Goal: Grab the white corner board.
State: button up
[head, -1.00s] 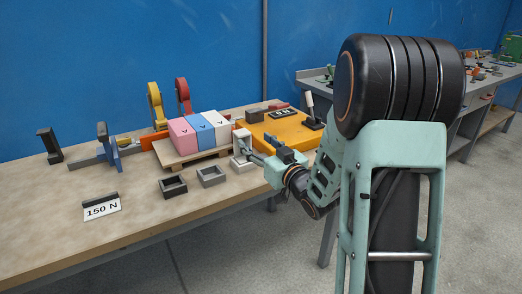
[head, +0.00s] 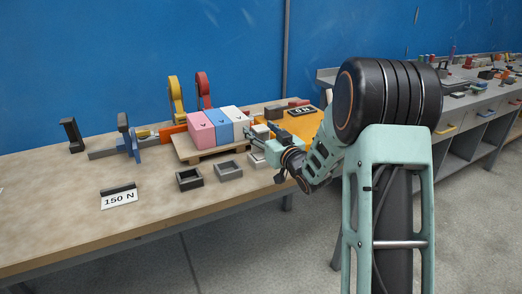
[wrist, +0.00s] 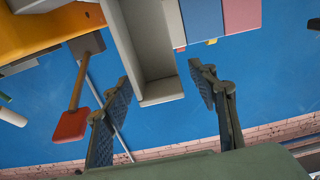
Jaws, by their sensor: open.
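The white corner board (wrist: 152,60) is a pale L-shaped piece with two walls meeting at a corner. In the wrist view its near end lies between the fingers of my gripper (wrist: 159,78). In the head view the corner board (head: 261,129) is small and partly hidden, just right of the pink, blue and white blocks. There my gripper (head: 256,138) is close beside it, and its fingertips are hard to make out.
The pink, blue and white blocks (head: 217,126) stand on a wooden pallet (head: 205,155) just left of my gripper. An orange plate (head: 302,124) lies to the right. Dark (head: 190,180) and grey (head: 229,171) open boxes sit in front. The table's front left is mostly clear.

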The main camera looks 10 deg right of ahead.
jog(key=shift+w, duration=0.15)
grip_shut()
dwell(0.4)
jog(key=shift+r, duration=0.1)
